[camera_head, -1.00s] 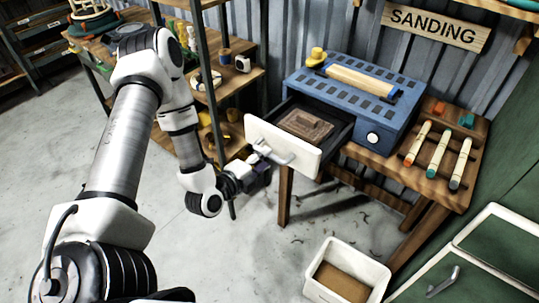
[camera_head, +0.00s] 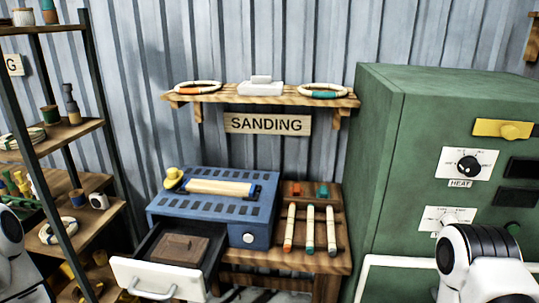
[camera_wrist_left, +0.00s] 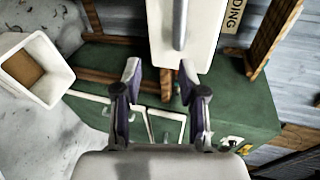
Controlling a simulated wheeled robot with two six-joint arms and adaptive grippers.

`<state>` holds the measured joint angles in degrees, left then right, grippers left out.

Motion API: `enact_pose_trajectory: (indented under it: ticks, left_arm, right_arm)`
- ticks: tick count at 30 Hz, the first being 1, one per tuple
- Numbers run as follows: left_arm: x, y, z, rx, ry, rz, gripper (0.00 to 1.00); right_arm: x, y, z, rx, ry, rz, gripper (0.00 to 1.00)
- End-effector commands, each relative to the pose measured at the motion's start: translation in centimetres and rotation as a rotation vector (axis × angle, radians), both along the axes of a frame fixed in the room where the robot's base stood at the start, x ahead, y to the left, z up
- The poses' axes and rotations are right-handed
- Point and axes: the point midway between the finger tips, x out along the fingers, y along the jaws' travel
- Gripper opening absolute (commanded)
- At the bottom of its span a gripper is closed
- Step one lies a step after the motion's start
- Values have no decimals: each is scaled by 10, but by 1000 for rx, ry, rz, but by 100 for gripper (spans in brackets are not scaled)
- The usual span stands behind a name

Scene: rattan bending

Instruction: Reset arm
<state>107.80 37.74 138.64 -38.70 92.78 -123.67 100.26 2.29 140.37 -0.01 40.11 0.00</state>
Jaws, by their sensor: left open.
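My left gripper (camera_wrist_left: 160,80) is open and empty in the left wrist view, its two dark fingers spread apart. A white drawer front with a grey handle (camera_wrist_left: 180,25) shows just beyond the fingertips, apart from them as far as I can tell. In the head view only a white part of my left arm (camera_head: 14,255) shows at the left edge, and its gripper is out of frame. A white and black part of my right arm (camera_head: 485,265) is at the lower right; its gripper is not visible.
The blue sanding machine (camera_head: 218,205) has its drawer (camera_head: 155,280) pulled open, with a brown block (camera_head: 180,248) inside. Several sanding sticks (camera_head: 310,230) lie beside it. A green cabinet (camera_head: 400,150) stands right, shelves (camera_head: 90,130) left. A white bin (camera_wrist_left: 32,70) is on the floor.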

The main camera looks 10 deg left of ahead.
Motion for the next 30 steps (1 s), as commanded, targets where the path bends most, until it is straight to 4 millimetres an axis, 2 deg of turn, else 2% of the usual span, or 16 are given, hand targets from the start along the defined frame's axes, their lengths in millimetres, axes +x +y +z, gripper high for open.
enact_pose_trajectory:
  ticks: [1, 3, 6, 8, 11, 12, 14, 15, 18, 21, 24, 30]
  left_arm:
    - [-3, -21, -13, 33, 52, -64, 41]
    - [-16, -49, -41, 18, 192, -120, 41]
    - [-48, -79, -89, -115, 489, -82, 41]
    - [-71, -87, -111, -211, 658, 14, 41]
    - [-109, -90, -139, -375, 905, 267, 41]
    - [-125, -88, -147, -444, 986, 403, 41]
    - [-146, -82, -156, -554, 1075, 638, 41]
    - [-159, -77, -159, -632, 1111, 808, 41]
    - [-185, -65, -163, -814, 1131, 1201, 41]
    - [-198, -63, -163, -930, 1108, 1437, 41]
    - [-200, -63, -163, -990, 1086, 1524, 41]
    - [-200, -63, -163, -1001, 1081, 1531, 41]
  right_arm:
    - [0, 0, 0, 0, 0, 0, 40]
    - [0, 0, 0, 0, 0, 0, 40]
    - [0, 0, 0, 0, 0, 0, 40]
    - [0, 0, 0, 0, 0, 0, 40]
    - [0, 0, 0, 0, 0, 0, 40]
    - [0, 0, 0, 0, 0, 0, 40]
    - [0, 0, 0, 0, 0, 0, 40]
    - [0, 0, 0, 0, 0, 0, 40]
    - [0, 0, 0, 0, 0, 0, 40]
    - [0, 0, 0, 0, 0, 0, 40]
    - [0, 0, 0, 0, 0, 0, 40]
    - [0, 0, 0, 0, 0, 0, 40]
